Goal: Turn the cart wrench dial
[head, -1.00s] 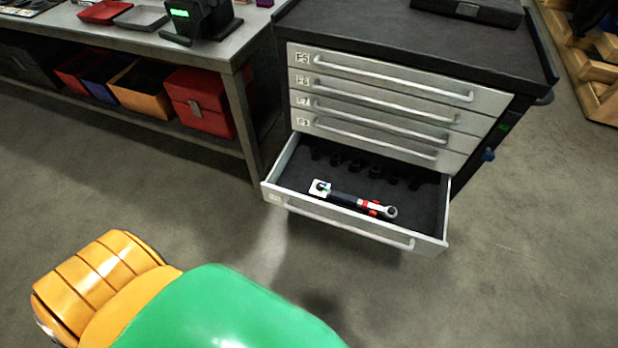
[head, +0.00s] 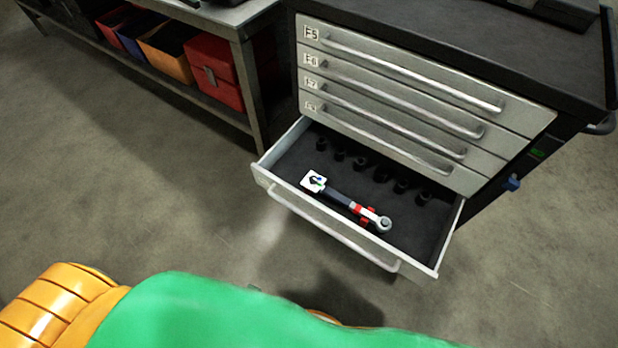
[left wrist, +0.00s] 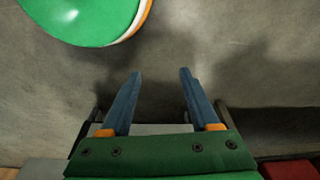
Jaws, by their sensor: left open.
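The torque wrench (head: 347,203) lies in the open bottom drawer (head: 440,240) of the tool cart (head: 430,75) in the head view. Its dark handle end with a white square tag (head: 314,181) points left, and its grey ratchet head (head: 383,224) lies toward the drawer's right front. Red parts sit near the head. I cannot make out the dial's markings. My left gripper (left wrist: 160,85) shows in the left wrist view, open and empty, its two blue fingers apart above grey floor. Neither gripper is in the head view.
Several dark sockets (head: 381,174) stand in a row behind the wrench. Closed drawers with bar handles rise above it. A workbench (head: 247,70) with a red box (head: 213,78) and an orange bin (head: 167,50) stands at the left. The floor (head: 150,180) before the cart is clear.

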